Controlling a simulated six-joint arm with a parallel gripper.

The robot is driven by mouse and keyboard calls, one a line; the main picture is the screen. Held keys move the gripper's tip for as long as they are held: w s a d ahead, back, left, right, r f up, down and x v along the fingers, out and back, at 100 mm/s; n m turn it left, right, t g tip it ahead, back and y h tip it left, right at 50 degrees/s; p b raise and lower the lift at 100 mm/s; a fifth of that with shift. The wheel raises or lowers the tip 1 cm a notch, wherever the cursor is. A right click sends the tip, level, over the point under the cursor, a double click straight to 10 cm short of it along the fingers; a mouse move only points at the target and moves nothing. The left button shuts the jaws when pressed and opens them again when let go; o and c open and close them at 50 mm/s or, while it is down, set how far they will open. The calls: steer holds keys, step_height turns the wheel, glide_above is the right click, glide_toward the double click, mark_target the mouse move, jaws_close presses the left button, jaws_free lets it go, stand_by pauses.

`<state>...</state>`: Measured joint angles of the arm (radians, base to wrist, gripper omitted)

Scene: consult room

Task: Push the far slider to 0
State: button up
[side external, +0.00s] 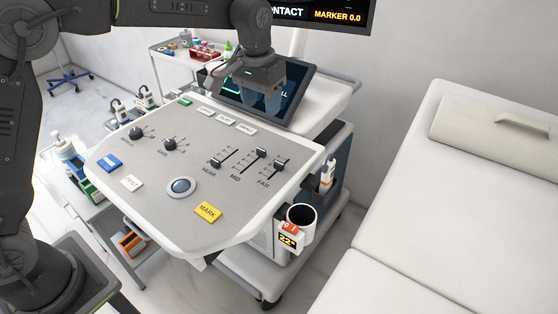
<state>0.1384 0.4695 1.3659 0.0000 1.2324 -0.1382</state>
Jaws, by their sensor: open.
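The control panel (140,205) of the ultrasound console carries three sliders labelled NEAR, MID and FAR. The far slider (281,165) has a dark cap on the slanted track above the FAR label. The mid slider (261,152) has its cap near the upper end of its track. The near slider (216,163) has its cap toward the lower end. The small scale numbers are too small to read. My gripper (261,102) is open and points down in front of the tablet screen, above and apart from the sliders. Its fingers look bluish and blend with the screen.
The tilted touchscreen (290,95) stands behind the panel. Knobs (169,144), a trackball (181,188) and a yellow MARK button (208,212) share the panel. A cup holder (301,215) hangs at its right edge. A white exam bed (440,230) stands at right.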

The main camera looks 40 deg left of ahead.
glide_toward(279, 163)
steer(key=shift+g, duration=0.4)
steer(key=f, duration=0.9)
steer(key=shift+w+f, duration=0.2)
steer(key=shift+w, duration=0.2)
steer(key=shift+c, duration=0.2)
jaws_close()
steer(key=shift+d, duration=0.1)
